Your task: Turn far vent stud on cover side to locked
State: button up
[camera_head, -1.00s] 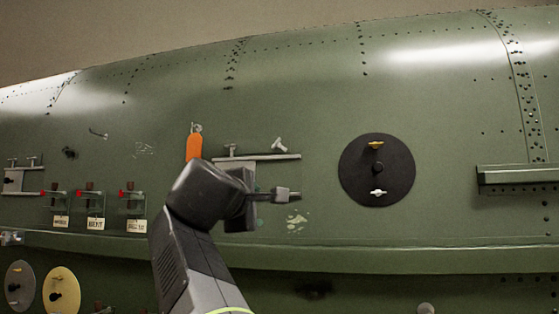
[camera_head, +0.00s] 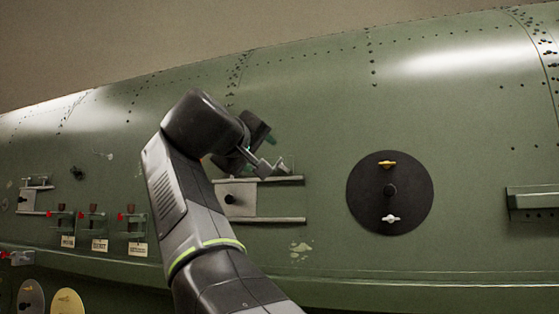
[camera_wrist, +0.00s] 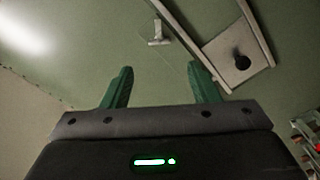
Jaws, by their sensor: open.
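A small pale T-shaped stud (camera_head: 284,166) stands on the green fuselage skin just above the upper rail of the vent. It also shows in the wrist view (camera_wrist: 157,31), ahead of my fingertips and apart from them. The vent has two rails and a grey cover plate (camera_head: 236,197) with a dark knob, at the left end of the rails. The plate also shows in the wrist view (camera_wrist: 226,62). My gripper (camera_head: 264,169) is close to the stud on its left. In the wrist view its green fingers (camera_wrist: 160,76) are open with nothing between them.
A black round panel (camera_head: 368,190) with a yellow and a white wing stud is to the right. Several red-marked switches (camera_head: 93,217) with tags are at lower left. A green ledge (camera_head: 532,202) juts out at far right. The skin between vent and black panel is clear.

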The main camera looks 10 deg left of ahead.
aim_at(277, 162)
jog(key=w, duration=0.3)
jog(key=w+d+p, duration=0.1)
jog(key=w, duration=0.2)
jog(key=w+d+p, duration=0.1)
jog(key=w, duration=0.2)
jog(key=shift+w, duration=0.2)
jog(key=c, duration=1)
jog(key=shift+m, duration=0.3)
jog(key=m+b, duration=0.1)
jog(key=m, duration=0.3)
jog(key=shift+m, duration=0.4)
jog(key=m+b, duration=0.1)
jog(key=m, duration=0.3)
jog(key=shift+m, duration=0.4)
